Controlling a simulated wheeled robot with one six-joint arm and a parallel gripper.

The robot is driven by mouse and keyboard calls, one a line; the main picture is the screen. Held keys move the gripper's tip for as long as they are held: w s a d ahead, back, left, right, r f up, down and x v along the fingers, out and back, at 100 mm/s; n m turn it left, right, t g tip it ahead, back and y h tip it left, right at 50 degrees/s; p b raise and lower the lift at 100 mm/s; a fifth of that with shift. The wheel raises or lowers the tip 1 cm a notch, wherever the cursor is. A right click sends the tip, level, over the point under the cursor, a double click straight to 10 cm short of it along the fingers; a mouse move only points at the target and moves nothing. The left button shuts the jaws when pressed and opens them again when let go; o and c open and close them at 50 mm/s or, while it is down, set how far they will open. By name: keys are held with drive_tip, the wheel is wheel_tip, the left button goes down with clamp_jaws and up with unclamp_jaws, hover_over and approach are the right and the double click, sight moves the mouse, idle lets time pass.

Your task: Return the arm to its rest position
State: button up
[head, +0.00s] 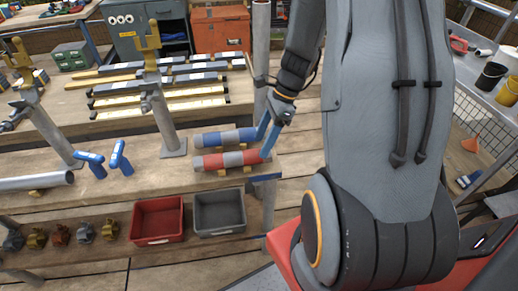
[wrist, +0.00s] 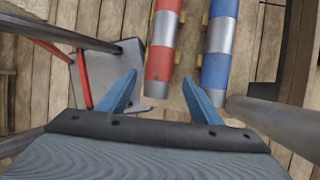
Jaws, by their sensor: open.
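My gripper (head: 264,140) is open, with its two blue fingers near the right ends of two striped rolls on the wooden bench. The wrist view shows the open gripper (wrist: 163,92) with nothing held between its fingers. The red and grey roll (head: 232,160) is nearer the bench's front, and the blue and grey roll (head: 225,137) lies behind it. In the wrist view the red roll (wrist: 159,65) ends between the fingers and the blue roll (wrist: 216,68) is by the right finger. I cannot tell whether a finger touches a roll.
A red bin (head: 157,220) and a grey bin (head: 220,213) stand below the front of the bench. A metal post (head: 165,120) stands left of the rolls, and another post (head: 261,50) rises behind them. Two blue tools (head: 120,158) lie farther left.

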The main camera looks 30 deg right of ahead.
drive_tip(key=shift+v, duration=1.95)
drive_tip(key=s+a+r+n+h, duration=0.2)
drive_tip(key=a+n, duration=0.3)
drive_tip(key=n, duration=0.6)
drive_tip(key=s+a+r+n+t+h, duration=0.1)
drive_tip(key=s+a+r+n, duration=0.3)
drive_tip(key=n, duration=0.7)
drive_tip(key=shift+s+a+h, duration=0.7)
drive_tip(key=shift+a+h, duration=0.2)
drive_tip(key=shift+a, duration=0.3)
